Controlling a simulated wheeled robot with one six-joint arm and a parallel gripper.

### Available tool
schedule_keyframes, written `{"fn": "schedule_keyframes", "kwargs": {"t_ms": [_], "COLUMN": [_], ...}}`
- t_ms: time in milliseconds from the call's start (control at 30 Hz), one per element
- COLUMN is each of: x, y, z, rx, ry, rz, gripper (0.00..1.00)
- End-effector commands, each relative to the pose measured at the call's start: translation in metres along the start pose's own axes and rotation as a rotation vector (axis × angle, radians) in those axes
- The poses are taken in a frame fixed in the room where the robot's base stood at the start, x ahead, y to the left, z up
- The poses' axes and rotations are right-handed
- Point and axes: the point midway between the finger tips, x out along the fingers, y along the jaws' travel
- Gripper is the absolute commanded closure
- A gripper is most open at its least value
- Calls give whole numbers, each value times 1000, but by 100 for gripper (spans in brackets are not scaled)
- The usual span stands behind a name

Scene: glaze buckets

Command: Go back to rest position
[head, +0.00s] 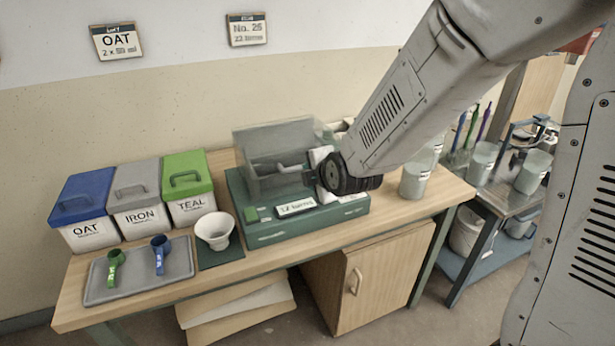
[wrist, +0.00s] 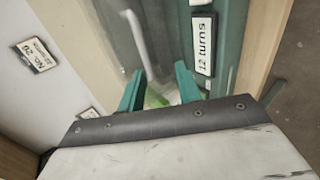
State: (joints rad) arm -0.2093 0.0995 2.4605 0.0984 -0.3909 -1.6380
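My gripper (wrist: 158,82) shows in the wrist view with its two teal fingers apart and no object clearly held between them. A blurred green and white patch lies beyond the fingers. In the head view my arm reaches down from the upper right to the green machine (head: 265,236), and the wrist hides its right part and the fingertips. The machine has a clear cover (head: 262,150), a pale bar inside it and a "12 turns" label (head: 296,207). The label also shows in the wrist view (wrist: 203,45), right of the fingers.
OAT (head: 88,233), IRON (head: 143,218) and TEAL (head: 192,207) bins stand lidded at left. A grey tray (head: 135,290) holds a green and a blue scoop. A white bowl (head: 215,232) sits beside it. A pale bucket (head: 414,181) stands right of the machine. A metal cart (head: 505,190) stands at right.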

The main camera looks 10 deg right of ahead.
Motion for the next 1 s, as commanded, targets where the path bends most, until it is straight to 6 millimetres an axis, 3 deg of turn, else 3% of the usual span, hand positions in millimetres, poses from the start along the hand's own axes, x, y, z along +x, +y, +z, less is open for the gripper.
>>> {"fn": "schedule_keyframes", "kwargs": {"t_ms": [200, 567, 667, 733, 867, 1000], "x": [-13, -14, -14, -18, -55, -122], "y": [1, 1, -14, -40, -77, -96], "z": [-1, -1, -2, -4, -3, 9], "rx": [0, 27, 139, 277, 599, 939], "ry": [1, 1, 2, -11, -107, -303], "rz": [4, 2, -71, -192, -436, -626], "gripper": [66, 66, 66, 66, 66, 66]}}
